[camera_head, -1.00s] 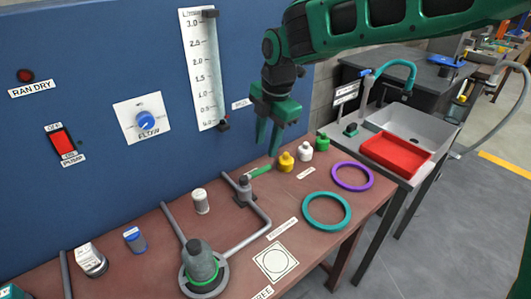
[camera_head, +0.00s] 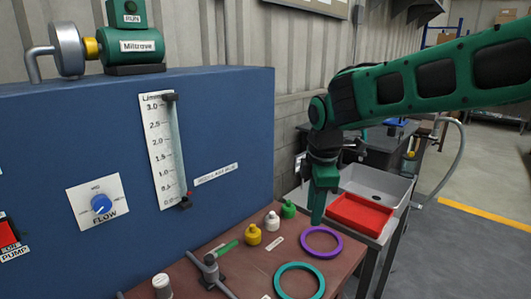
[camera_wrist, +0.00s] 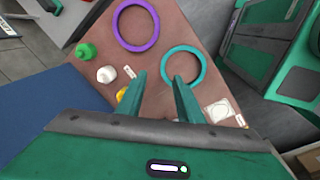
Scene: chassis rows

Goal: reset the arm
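My green arm reaches in from the right in the head view, with my gripper (camera_head: 318,207) pointing down over the bench's right end. Its fingertips appear just above or behind the purple ring (camera_head: 321,241) in that view; the exact height is hard to tell. In the wrist view my gripper (camera_wrist: 161,85) has its two fingers apart with nothing between them. The teal ring (camera_wrist: 183,65) lies on the bench beyond the fingertips, and the purple ring also shows in the wrist view (camera_wrist: 136,26).
Yellow (camera_head: 253,235), white (camera_head: 272,221) and green (camera_head: 288,209) bottles stand near the blue panel (camera_head: 240,130). A green-handled valve (camera_head: 228,247) is left of them. A red tray (camera_head: 360,214) sits at the sink (camera_head: 385,187). The teal ring (camera_head: 299,281) lies flat on the bench.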

